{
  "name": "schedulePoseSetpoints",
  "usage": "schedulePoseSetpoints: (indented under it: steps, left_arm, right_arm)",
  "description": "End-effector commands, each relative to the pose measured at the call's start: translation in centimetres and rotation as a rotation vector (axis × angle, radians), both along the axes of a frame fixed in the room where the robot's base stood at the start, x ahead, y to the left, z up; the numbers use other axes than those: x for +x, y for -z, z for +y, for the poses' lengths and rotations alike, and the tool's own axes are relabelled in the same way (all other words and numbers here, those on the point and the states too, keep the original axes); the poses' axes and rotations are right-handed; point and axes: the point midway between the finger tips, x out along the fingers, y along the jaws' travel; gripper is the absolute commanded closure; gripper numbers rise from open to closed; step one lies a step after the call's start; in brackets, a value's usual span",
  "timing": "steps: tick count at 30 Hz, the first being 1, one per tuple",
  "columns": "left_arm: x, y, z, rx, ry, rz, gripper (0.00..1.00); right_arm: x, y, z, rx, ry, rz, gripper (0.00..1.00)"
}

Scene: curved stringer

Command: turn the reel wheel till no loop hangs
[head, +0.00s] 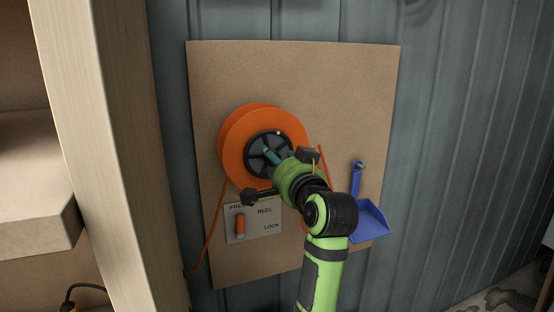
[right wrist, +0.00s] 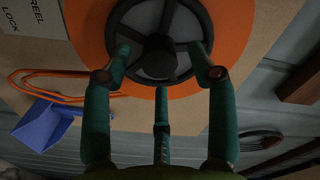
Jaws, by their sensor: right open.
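The orange reel (head: 235,140) is mounted on a tan board, with a black spoked wheel (head: 256,148) at its centre. The wheel and its hub also show in the right wrist view (right wrist: 158,55). My right gripper (head: 270,156) is at the wheel's face. In the right wrist view its fingers (right wrist: 160,60) are spread in front of the wheel, open; whether they touch it I cannot tell. An orange cord loop (right wrist: 60,97) hangs from the reel, partly hidden by my arm in the head view (head: 322,160). My left gripper is not in view.
A plate (head: 268,226) marked FREE, REEL and LOCK, with an orange lever (head: 240,226), sits below the reel. A blue dustpan (head: 370,222) hangs at the right of the board (head: 350,90). A wooden post (head: 105,140) and shelf stand at left.

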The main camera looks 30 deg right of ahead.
Motion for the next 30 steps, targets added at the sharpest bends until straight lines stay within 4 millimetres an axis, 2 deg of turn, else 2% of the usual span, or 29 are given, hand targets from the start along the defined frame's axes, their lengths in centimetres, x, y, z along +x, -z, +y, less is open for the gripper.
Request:
schedulePoseSetpoints:
  steps: [8,9,11,12,19,26,30]
  left_arm:
    - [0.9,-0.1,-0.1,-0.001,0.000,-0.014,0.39]
    - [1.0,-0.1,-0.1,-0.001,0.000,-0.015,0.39]
    - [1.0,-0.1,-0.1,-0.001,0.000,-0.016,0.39]
    - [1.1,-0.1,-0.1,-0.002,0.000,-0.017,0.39]
    - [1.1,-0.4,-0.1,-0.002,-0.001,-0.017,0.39]
    - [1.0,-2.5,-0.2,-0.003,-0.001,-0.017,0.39]
    - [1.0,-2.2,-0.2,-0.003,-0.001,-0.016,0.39]
  right_arm:
    - [0.2,0.0,0.0,-0.001,0.000,-0.001,0.42]
    - [0.2,0.0,0.0,-0.001,0.000,-0.001,0.58]
    - [0.2,0.0,0.0,-0.001,0.000,-0.001,0.82]
    - [0.2,0.0,-0.1,-0.001,0.001,-0.002,0.98]
    - [0.1,-0.3,-0.1,0.008,0.002,-0.007,0.98]
    - [0.1,-0.6,-0.2,0.139,0.004,-0.040,0.98]
    - [0.1,-0.3,-0.2,0.153,0.006,-0.049,0.98]
